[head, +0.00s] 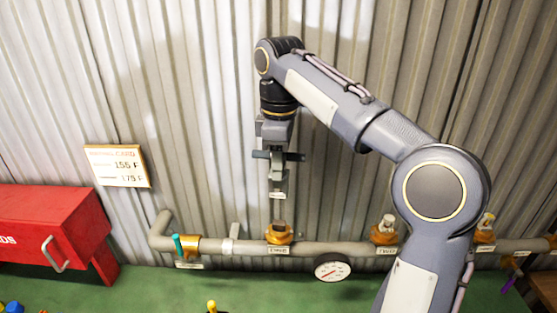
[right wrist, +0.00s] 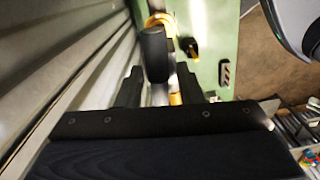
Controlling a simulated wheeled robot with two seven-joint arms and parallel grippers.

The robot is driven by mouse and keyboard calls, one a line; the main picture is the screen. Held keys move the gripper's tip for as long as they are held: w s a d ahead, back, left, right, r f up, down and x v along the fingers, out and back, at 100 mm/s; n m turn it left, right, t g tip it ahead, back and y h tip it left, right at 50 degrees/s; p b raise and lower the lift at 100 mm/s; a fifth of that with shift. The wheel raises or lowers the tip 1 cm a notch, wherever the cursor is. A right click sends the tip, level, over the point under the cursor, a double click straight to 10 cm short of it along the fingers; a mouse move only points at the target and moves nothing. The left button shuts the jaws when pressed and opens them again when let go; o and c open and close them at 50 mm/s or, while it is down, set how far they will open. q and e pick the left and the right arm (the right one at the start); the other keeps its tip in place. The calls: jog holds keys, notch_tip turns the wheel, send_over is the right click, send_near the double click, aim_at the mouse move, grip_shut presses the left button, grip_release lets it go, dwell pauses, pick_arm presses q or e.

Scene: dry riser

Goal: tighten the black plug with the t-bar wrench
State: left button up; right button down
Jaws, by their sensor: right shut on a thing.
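My right gripper (head: 278,156) points down in front of the corrugated wall and is shut on the t-bar wrench (head: 260,154). The wrench's dark crossbar sticks out sideways at the jaws. In the right wrist view, a thick black bar end of the wrench (right wrist: 153,52) shows between my dark fingers. A dark plug (head: 279,225) sits in a brass fitting (head: 279,238) on the pipe, below the gripper with a visible gap. It looks like the black plug. The wrench's lower end is hard to make out. My left gripper is not in view.
A grey pipe (head: 340,247) runs along the wall with another plugged brass fitting (head: 385,236), a teal-handled valve (head: 179,245) and a round gauge (head: 332,267). A red box (head: 50,230) stands at left on the green surface (head: 150,290). A sign (head: 118,166) hangs above.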

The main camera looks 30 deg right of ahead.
jog(key=shift+s+f+b, duration=0.1)
jog(key=shift+f+b, duration=0.25)
jog(key=shift+f, duration=0.25)
notch_tip(320, 180, down, 4)
jog(key=b, duration=0.2)
jog(key=shift+f+b, duration=0.1)
jog(key=shift+b, duration=0.3)
jog(key=shift+p, duration=0.65)
jog(key=shift+f+b, duration=1.8)
jog(key=shift+f, duration=0.85)
